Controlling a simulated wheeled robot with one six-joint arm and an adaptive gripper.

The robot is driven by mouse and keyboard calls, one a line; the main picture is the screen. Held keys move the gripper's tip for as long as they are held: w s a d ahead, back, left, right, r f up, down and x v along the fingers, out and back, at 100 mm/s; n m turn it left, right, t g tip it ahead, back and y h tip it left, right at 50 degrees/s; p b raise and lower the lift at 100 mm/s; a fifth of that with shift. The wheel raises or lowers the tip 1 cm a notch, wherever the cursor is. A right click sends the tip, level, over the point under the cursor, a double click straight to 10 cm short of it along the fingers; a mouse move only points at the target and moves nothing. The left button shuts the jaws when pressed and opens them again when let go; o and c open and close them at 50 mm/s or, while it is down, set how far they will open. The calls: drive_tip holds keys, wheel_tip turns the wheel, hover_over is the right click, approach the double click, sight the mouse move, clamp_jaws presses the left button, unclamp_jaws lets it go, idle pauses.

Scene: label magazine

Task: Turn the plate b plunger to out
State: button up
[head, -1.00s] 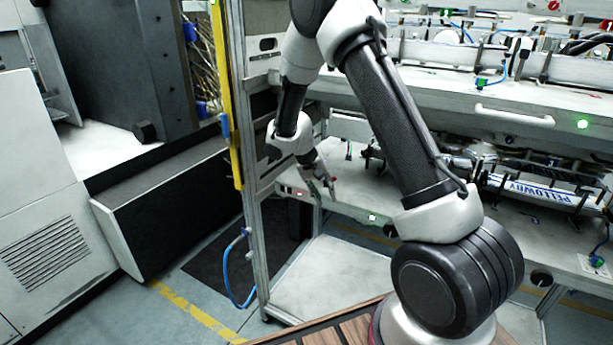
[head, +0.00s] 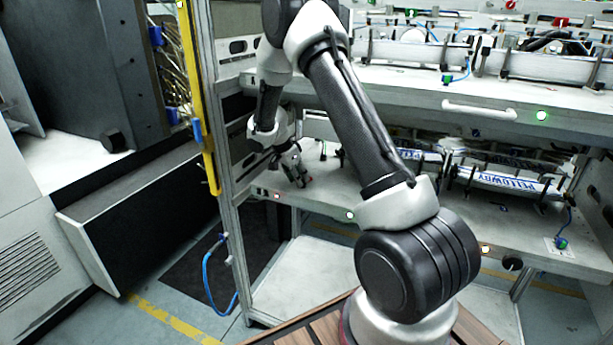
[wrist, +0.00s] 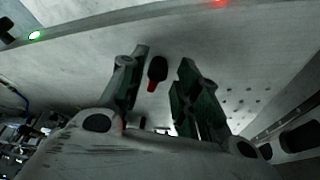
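In the wrist view a small plunger with a black knob and a red end (wrist: 156,72) stands on the pale shelf plate. It lies between the two fingers of my gripper (wrist: 158,80), with a gap on either side, so the fingers are apart and hold nothing. In the head view my gripper (head: 301,181) is low over the left end of the lower shelf (head: 330,197). The plunger is too small to make out there. No marking that names plate b is readable.
A red light (wrist: 220,3) and a green light (wrist: 36,35) sit on the shelf edge in the wrist view. The upper shelf with its white handle (head: 480,110) overhangs the lower one. A frame post (head: 235,240) stands left. Magazines with a PELLOWBY label (head: 512,183) lie right.

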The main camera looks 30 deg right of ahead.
drive_tip(key=d, duration=0.4)
drive_tip(key=shift+w+f, duration=0.15)
drive_tip(key=shift+w, duration=0.15)
drive_tip(key=shift+d+f, duration=0.1)
drive_tip(key=shift+f, duration=0.3)
drive_tip(key=shift+c, duration=0.2)
clamp_jaws()
